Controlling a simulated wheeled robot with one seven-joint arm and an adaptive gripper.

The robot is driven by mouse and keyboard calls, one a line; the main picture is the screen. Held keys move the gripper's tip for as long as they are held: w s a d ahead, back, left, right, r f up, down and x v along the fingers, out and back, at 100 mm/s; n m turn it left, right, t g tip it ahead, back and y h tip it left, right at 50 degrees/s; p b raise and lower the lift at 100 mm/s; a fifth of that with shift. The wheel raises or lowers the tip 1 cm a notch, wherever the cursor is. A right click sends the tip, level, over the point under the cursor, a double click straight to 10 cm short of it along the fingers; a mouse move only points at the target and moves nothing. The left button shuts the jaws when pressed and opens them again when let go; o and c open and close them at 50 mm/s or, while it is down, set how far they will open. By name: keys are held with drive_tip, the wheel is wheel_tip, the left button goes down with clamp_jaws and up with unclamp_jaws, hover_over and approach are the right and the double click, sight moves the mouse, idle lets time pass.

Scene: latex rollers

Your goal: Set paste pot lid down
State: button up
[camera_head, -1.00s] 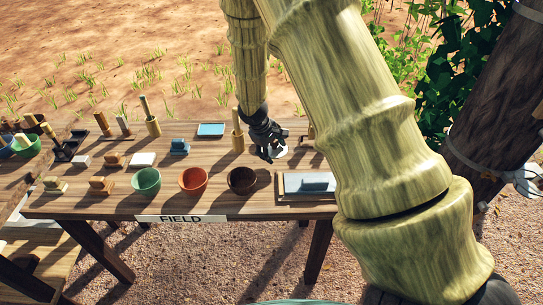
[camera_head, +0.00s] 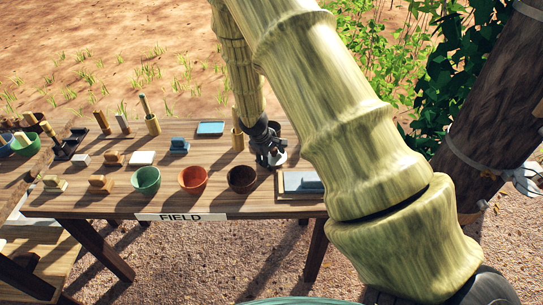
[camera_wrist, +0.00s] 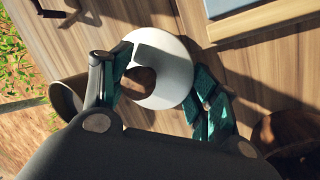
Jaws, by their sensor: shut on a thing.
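The paste pot lid is a white round disc with a brown centre; it shows in the wrist view (camera_wrist: 172,68) between my fingers and as a small white patch in the head view (camera_head: 279,158). My gripper (camera_head: 271,159) is shut on the lid, with teal finger pads on opposite sides of it in the wrist view (camera_wrist: 160,92). The lid is over the right part of the wooden table (camera_head: 215,150), behind the tray and the dark bowl. I cannot tell whether the lid touches the wood. I cannot make out the paste pot.
A framed tray with a grey-blue slab (camera_head: 300,183) lies in front right of the gripper. A dark bowl (camera_head: 242,179), an orange bowl (camera_head: 193,179) and a green bowl (camera_head: 146,180) line the front. My arm hides the table's right end.

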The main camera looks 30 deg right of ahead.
drive_tip(key=shift+f, duration=0.2)
drive_tip(key=o, duration=1.5)
drive_tip(key=shift+o, duration=1.4)
drive_tip(key=shift+f, duration=0.1)
drive_tip(key=shift+r+p, duration=0.45)
drive_tip(key=shift+r, duration=0.4)
drive_tip(key=b+v, duration=0.1)
drive_tip(key=v, duration=1)
drive_tip(key=shift+a+r+b, duration=0.2)
drive_tip(key=shift+r+b, duration=0.1)
drive_tip(key=shift+b, duration=0.1)
